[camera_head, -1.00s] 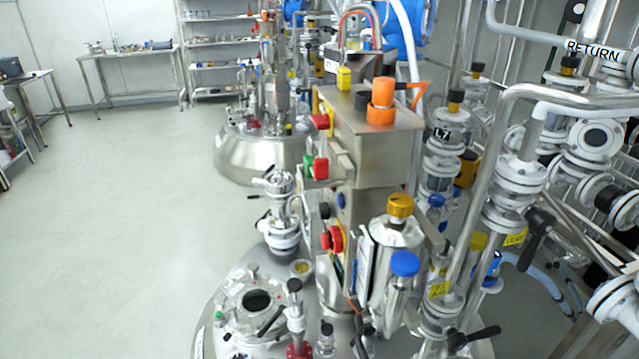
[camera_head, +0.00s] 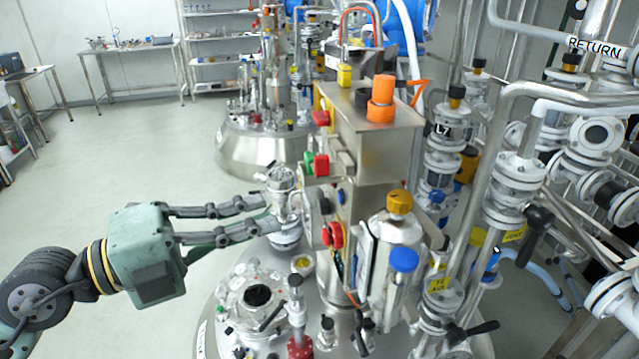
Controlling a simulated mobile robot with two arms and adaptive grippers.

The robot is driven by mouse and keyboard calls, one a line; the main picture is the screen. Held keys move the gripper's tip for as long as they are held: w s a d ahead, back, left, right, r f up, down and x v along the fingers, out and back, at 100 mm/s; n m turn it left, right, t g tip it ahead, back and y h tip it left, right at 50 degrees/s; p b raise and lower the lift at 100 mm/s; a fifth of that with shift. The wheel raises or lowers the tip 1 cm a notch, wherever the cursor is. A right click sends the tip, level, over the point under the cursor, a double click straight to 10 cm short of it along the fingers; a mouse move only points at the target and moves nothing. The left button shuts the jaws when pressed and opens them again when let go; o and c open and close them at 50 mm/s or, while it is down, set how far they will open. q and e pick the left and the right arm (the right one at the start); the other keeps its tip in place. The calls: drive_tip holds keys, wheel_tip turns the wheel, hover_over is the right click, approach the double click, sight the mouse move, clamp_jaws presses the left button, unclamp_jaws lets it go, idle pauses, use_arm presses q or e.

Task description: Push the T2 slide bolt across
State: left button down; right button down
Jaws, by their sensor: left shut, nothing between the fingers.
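My left gripper (camera_head: 271,212) reaches in from the left over the near steel vessel. Its fingertips are at the white flanged valve fitting (camera_head: 284,190) left of the steel control column (camera_head: 370,145); I cannot tell whether they touch it. The gripper is shut with nothing held. I cannot make out the T2 slide bolt for certain. The column carries a red knob (camera_head: 333,235), green and red buttons (camera_head: 320,164) and an orange beacon-like part (camera_head: 381,98). My right gripper is not in view.
The near vessel lid (camera_head: 225,300) carries a round glass port (camera_head: 258,295) and several small fittings. Dense pipework and valves fill the right. The floor at left is open.

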use_arm(q)
drive_tip(key=w+a+p+x, duration=0.1)
drive_tip(key=p+x, duration=0.4)
drive_tip(key=x, duration=0.6)
drive_tip(key=shift+w+a+m+p, duration=0.15)
drive_tip(key=shift+w+m+p, duration=0.2)
drive_tip(key=shift+w, duration=0.3)
drive_tip(key=shift+w, duration=0.1)
drive_tip(key=w, duration=0.2)
drive_tip(key=w+a, duration=0.1)
drive_tip(key=w, duration=0.1)
drive_tip(key=shift+w+a, duration=0.2)
drive_tip(key=shift+w, duration=0.15)
